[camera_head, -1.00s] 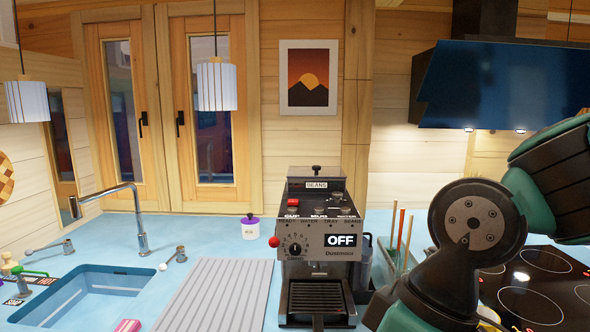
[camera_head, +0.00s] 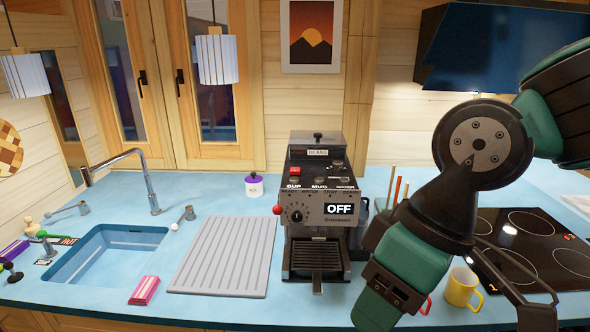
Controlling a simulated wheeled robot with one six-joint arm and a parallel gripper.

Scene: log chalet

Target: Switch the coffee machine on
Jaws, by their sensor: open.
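The coffee machine (camera_head: 318,235) stands on the blue counter in the middle of the head view. Its front display (camera_head: 341,208) reads OFF. A black dial (camera_head: 296,214) is on the front left, with a red ball-ended part (camera_head: 278,210) at its left side. A red button (camera_head: 294,171) and labels CUP, MUG and WATER are on its upper face. My gripper (camera_head: 460,305) is low at the right, apart from the machine. It is open and empty, partly cut off by the bottom edge.
A yellow mug (camera_head: 461,287) and a partly hidden red mug (camera_head: 427,305) stand near my gripper. A black hob (camera_head: 540,245) is at the right. Left are a ribbed drainboard (camera_head: 222,256), a pink sponge (camera_head: 145,290), a sink (camera_head: 108,254) and a white jar (camera_head: 254,186).

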